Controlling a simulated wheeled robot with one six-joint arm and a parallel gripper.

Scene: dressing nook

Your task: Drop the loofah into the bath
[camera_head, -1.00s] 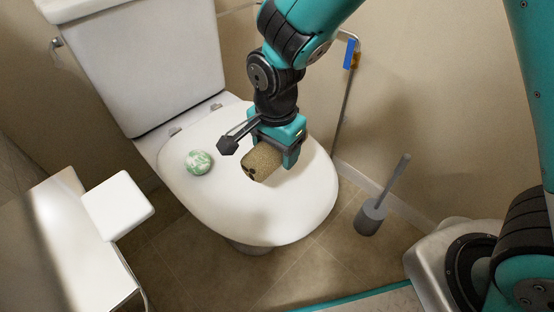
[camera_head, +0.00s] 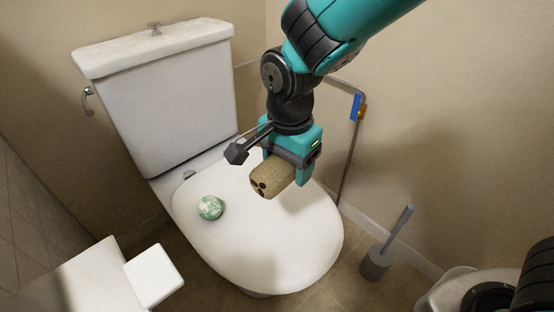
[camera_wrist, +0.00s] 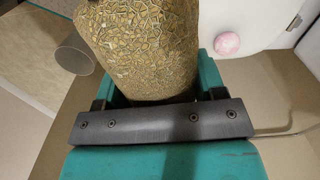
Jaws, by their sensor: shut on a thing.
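The loofah (camera_head: 274,178) is a tan, rough-textured cylinder with dark holes in its end. My gripper (camera_head: 285,172) is shut on it and holds it above the closed white toilet lid (camera_head: 265,245). In the wrist view the loofah (camera_wrist: 140,45) fills the upper middle, between the teal jaws (camera_wrist: 160,100). I cannot make out a bath in either current view.
A round green-and-white item (camera_head: 210,207) lies on the toilet lid, left of the loofah. A grey toilet brush in its holder (camera_head: 375,263) stands on the floor at right. A white surface (camera_head: 75,280) with a white block (camera_head: 153,275) is at lower left.

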